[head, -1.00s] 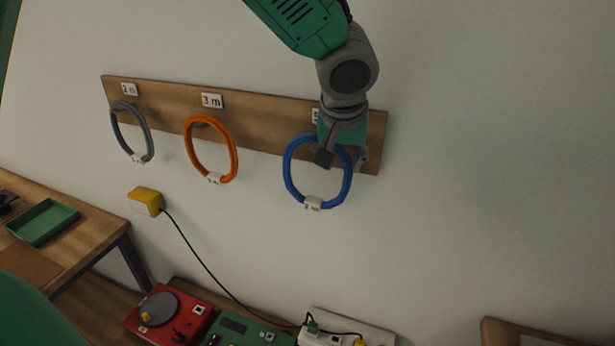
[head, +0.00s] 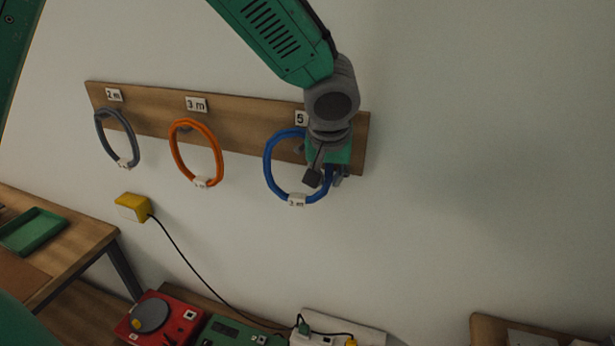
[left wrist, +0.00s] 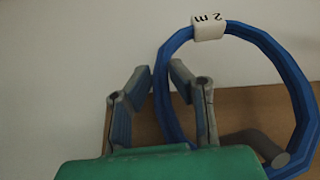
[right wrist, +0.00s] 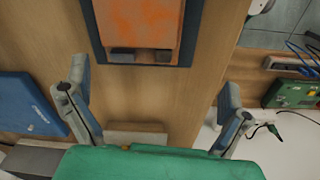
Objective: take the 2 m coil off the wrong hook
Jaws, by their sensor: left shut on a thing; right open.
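The blue coil (head: 268,170) hangs at the right end of the wooden hook board (head: 245,120), under a sign starting with 5 (head: 301,118). Its white tag reads 2 m in the left wrist view (left wrist: 208,27). My left gripper (head: 325,176) is shut on the right side of the coil; in the left wrist view its fingers (left wrist: 163,78) close around the blue ring. A grey hook peg (left wrist: 262,147) shows inside the ring there. My right gripper (right wrist: 155,100) is open and empty above a wooden surface, outside the head view.
An orange coil (head: 219,155) hangs under the 3 m sign, and a grey coil (head: 98,130) under the 2 m sign. A yellow plug box (head: 133,207) with a black cable is below. A red device (head: 160,318) and a white power strip (head: 340,330) are lower down.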

